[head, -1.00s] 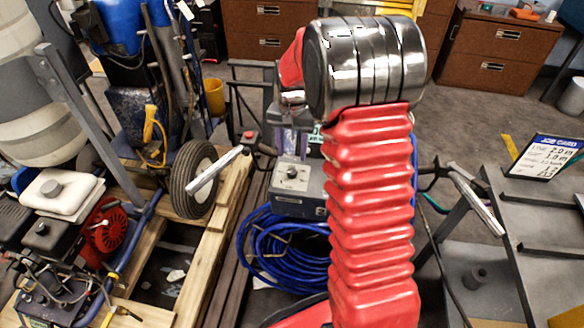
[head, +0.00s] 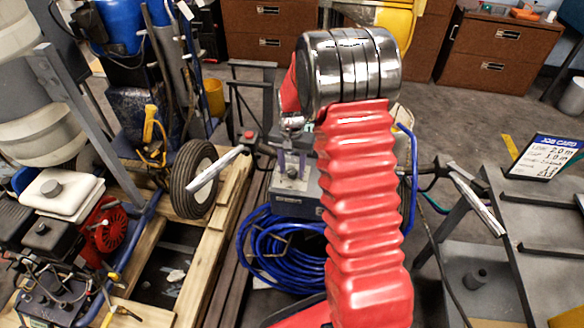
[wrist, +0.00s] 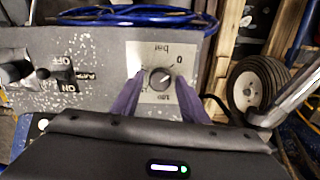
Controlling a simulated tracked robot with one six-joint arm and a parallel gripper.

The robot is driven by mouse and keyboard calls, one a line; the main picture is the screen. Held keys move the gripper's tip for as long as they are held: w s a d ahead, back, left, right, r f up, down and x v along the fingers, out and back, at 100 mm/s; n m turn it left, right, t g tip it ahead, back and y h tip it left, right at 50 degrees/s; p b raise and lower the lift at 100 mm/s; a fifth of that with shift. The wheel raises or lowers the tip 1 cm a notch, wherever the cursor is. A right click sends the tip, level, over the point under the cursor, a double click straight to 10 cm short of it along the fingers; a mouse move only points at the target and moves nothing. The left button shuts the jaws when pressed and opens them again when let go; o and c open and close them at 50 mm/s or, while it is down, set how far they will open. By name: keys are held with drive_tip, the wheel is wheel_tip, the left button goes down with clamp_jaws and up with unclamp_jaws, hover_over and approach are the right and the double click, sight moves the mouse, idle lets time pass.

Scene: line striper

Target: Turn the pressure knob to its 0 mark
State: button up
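The pressure knob (wrist: 160,78) is a small dark round knob on a pale plate (wrist: 146,50) lettered "bar", with a 0 at its upper right in the wrist view. A light mark shows on the knob, but its exact direction is too small to read. My gripper (wrist: 158,82) has two purple fingers, spread apart, one on each side of the knob. A gap shows between each finger and the knob; their height above the plate is unclear. In the head view, the knob (head: 291,173) sits on the grey control box (head: 297,203), just below my fingertips.
An ON/OFF switch (wrist: 62,74) is on the same panel, left of the plate in the wrist view. A coiled blue hose (head: 280,255) lies below the box. A handlebar (head: 215,172) and a wheel (head: 194,180) stand at its left. A job card (head: 545,158) stands at right.

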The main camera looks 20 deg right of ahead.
sight(292, 171)
drive_tip(key=c, duration=0.9)
drive_tip(key=shift+n, duration=0.7)
drive_tip(key=o, duration=1.1)
wheel_tip(292, 171, up, 14)
drive_tip(key=shift+f, duration=0.1)
